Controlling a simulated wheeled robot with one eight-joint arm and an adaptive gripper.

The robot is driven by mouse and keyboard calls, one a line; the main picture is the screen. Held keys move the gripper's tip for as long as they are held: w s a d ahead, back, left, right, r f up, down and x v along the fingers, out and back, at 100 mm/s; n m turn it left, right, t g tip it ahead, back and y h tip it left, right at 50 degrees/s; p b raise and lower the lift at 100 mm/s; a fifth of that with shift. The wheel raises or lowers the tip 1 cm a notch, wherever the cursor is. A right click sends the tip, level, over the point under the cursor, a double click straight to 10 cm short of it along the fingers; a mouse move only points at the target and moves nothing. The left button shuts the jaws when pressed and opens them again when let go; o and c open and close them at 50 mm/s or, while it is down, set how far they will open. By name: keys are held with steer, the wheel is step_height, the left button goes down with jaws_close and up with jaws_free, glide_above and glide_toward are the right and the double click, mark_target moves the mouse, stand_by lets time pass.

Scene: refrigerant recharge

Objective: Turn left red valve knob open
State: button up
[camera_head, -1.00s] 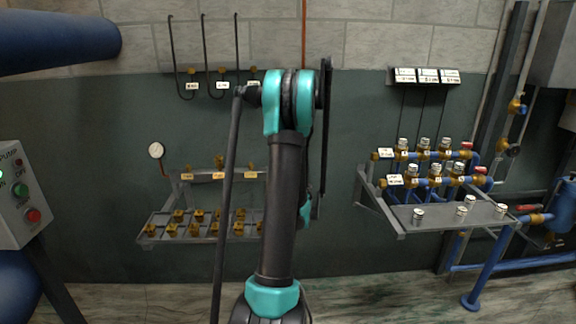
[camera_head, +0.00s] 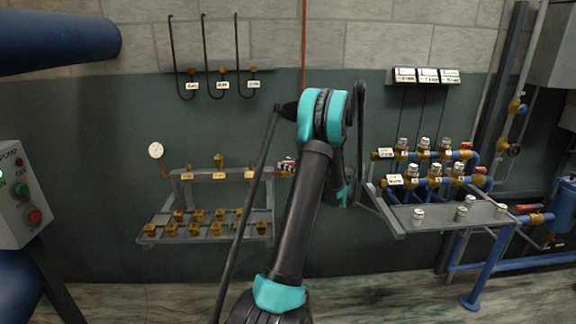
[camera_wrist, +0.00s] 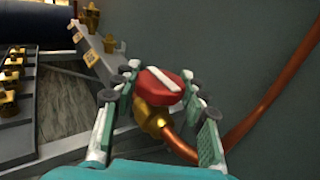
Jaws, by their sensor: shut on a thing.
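The red valve knob (camera_wrist: 160,84), with a white bar across its face, sits on a brass valve body (camera_wrist: 153,117) joined to a copper pipe (camera_wrist: 181,147) in the wrist view. My gripper (camera_wrist: 164,86) has its teal and grey fingers on either side of the knob, shut on it. The white bar runs diagonally. The knob is too small there to make out well.
A grey rack (camera_head: 157,238) with several brass fittings stands left of my gripper, and a round gauge (camera_head: 156,150) is above it. A blue-piped manifold (camera_head: 430,182) with red knobs is on the right. A pump control box (camera_head: 22,195) is at the far left.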

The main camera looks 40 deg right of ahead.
steer(key=shift+n+y, duration=0.4)
steer(key=shift+y, duration=0.1)
steer(key=o, duration=1.2)
steer(key=v, duration=1.2)
steer(key=shift+r, duration=0.2)
